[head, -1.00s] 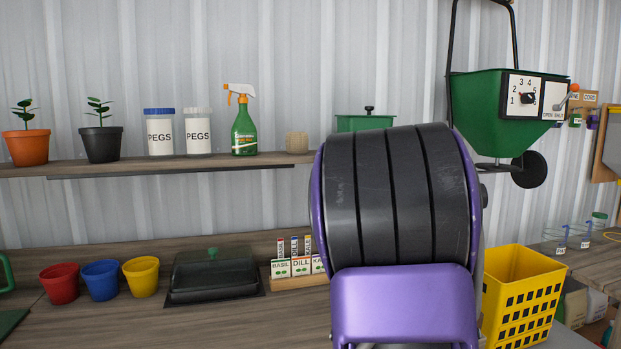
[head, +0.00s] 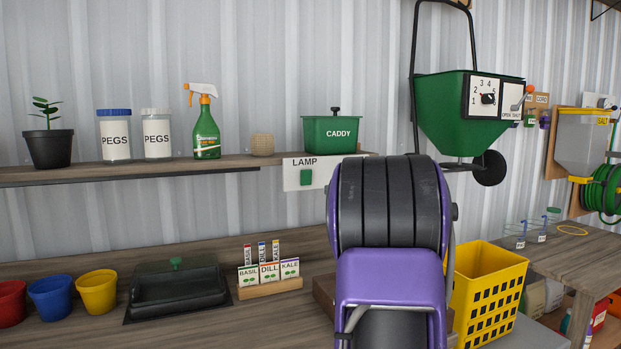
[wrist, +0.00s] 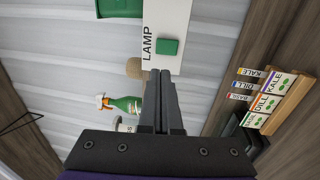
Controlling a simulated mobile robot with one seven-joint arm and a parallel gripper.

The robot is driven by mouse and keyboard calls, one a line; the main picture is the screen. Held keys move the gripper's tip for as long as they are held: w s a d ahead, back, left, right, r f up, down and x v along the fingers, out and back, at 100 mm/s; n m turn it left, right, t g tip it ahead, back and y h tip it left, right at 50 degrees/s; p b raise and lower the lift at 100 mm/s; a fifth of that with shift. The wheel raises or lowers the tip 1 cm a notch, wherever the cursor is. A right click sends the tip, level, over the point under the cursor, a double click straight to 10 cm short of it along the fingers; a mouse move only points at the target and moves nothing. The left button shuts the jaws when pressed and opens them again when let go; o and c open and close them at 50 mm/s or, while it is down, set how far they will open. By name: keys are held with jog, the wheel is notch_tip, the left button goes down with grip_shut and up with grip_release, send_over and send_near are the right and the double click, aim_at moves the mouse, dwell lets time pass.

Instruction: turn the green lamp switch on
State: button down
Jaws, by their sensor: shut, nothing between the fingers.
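The green lamp switch (head: 306,177) is a small square button on a white plate marked LAMP (head: 290,172), on the wall just under the shelf's right end. In the wrist view the green switch (wrist: 168,47) shows just beyond and slightly right of my fingertips. Whether the tips touch the plate cannot be told. In the head view my purple and black arm hides the gripper.
Below, seed packets (head: 269,271) stand in a wooden holder on the bench. A yellow crate (head: 487,290) stands right of my arm.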

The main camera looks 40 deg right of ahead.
aim_at(307, 173)
jog(key=p+x, duration=0.2)
jog(key=x, duration=1.2)
jog(key=shift+a, duration=0.15)
jog(key=shift+p, duration=0.3)
jog(key=shift+w+r+p, duration=0.15)
jog(key=shift+r+p, duration=0.3)
jog(key=shift+p, duration=0.6)
jog(key=shift+f, duration=0.4)
jog(key=shift+b, duration=0.4)
